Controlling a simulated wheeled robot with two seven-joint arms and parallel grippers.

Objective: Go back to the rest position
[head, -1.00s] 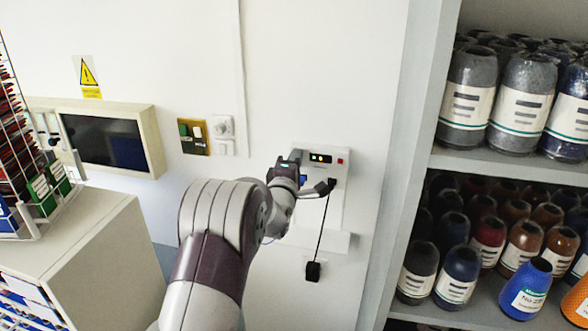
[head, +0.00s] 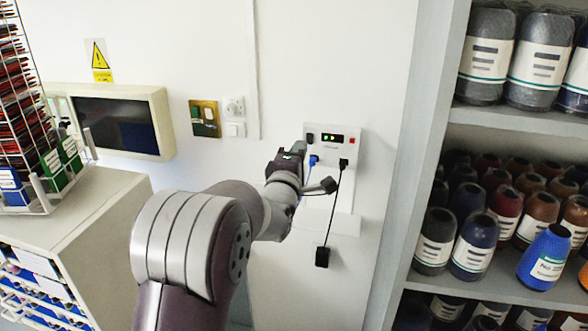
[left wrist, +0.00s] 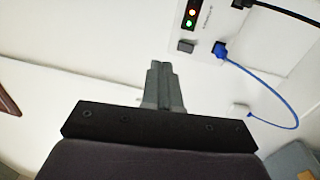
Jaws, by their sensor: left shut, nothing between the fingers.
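My left gripper (head: 296,150) is in front of the wall panel, partly hidden behind my own wrist in the head view. In the left wrist view its fingers (left wrist: 159,75) are together with nothing between them, below and left of the panel and apart from the plugs. The white wall panel (head: 345,180) has small lights and a red button. A blue plug (head: 313,160) is in the panel, and its blue cable (left wrist: 270,80) curves away in the left wrist view. A black plug (head: 343,163) with a hanging black cable is to its right. My right gripper is not in view.
Shelves (head: 520,122) of thread cones stand on the right. A white cabinet (head: 95,225) with a wire rack (head: 35,120) is on the left. A wall screen box (head: 120,120) and switches (head: 205,118) are on the wall.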

